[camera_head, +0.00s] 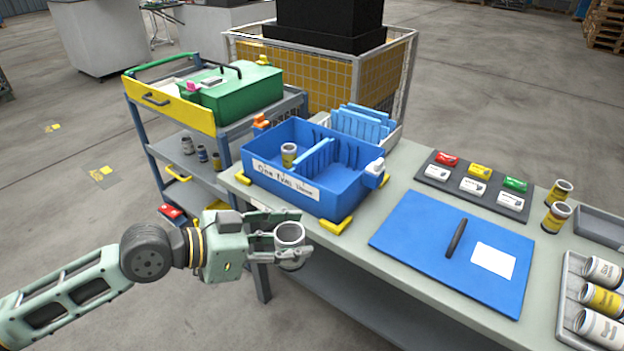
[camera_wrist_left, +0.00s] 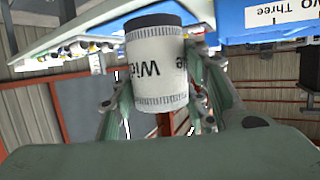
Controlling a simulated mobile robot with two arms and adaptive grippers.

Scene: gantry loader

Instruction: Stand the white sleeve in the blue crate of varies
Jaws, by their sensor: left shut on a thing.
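My left gripper (camera_head: 284,243) is shut on a white sleeve (camera_head: 289,236) and holds it in the air off the table's near left edge. In the left wrist view the white sleeve (camera_wrist_left: 158,70) shows dark lettering, upside down there, between the two fingers. The blue crate (camera_head: 322,197) stands on the table behind and right of the gripper. It has a handwritten label, a divider inside and yellow corner pieces at its base. One small sleeve with a yellow band (camera_head: 289,155) stands in its left part. My right gripper is not in view.
A tray (camera_head: 568,300) at far right holds several sleeves. A green case (camera_head: 240,92) sits on a cart at left. Blue panels (camera_head: 358,125) stand behind the crate.

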